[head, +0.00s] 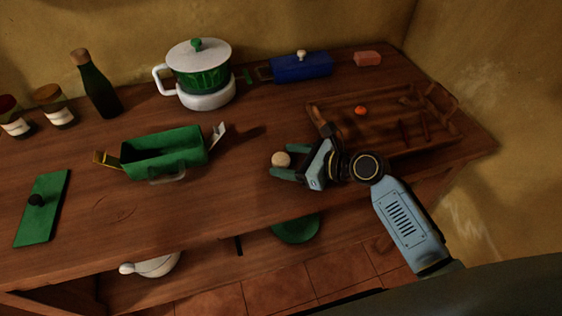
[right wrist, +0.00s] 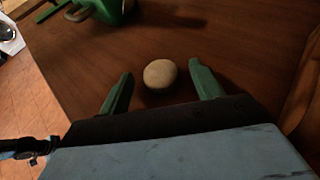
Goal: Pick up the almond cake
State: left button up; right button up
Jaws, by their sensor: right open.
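The almond cake seems to be the small round pale beige thing (head: 281,159) on the wooden counter, near the middle of the head view. It also shows in the right wrist view (right wrist: 160,74), just beyond and between the fingertips. My right gripper (head: 280,162) is open, with its green fingers low on either side of the cake. In the right wrist view (right wrist: 159,78) there is a gap between the cake and each finger. My left gripper is not in view.
A green open box (head: 165,153) stands left of the cake. A wooden tray (head: 430,143) lies to the right. A white and green pot (head: 200,75), a blue box (head: 302,66) and a bottle (head: 95,88) stand at the back. A green lid (head: 42,208) lies at left.

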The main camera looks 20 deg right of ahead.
jog(key=shift+w+a+f, duration=0.1)
jog(key=shift+w+a, duration=0.1)
jog(key=shift+w, duration=0.05)
jog(key=c, duration=1)
jog(key=shift+c, duration=0.3)
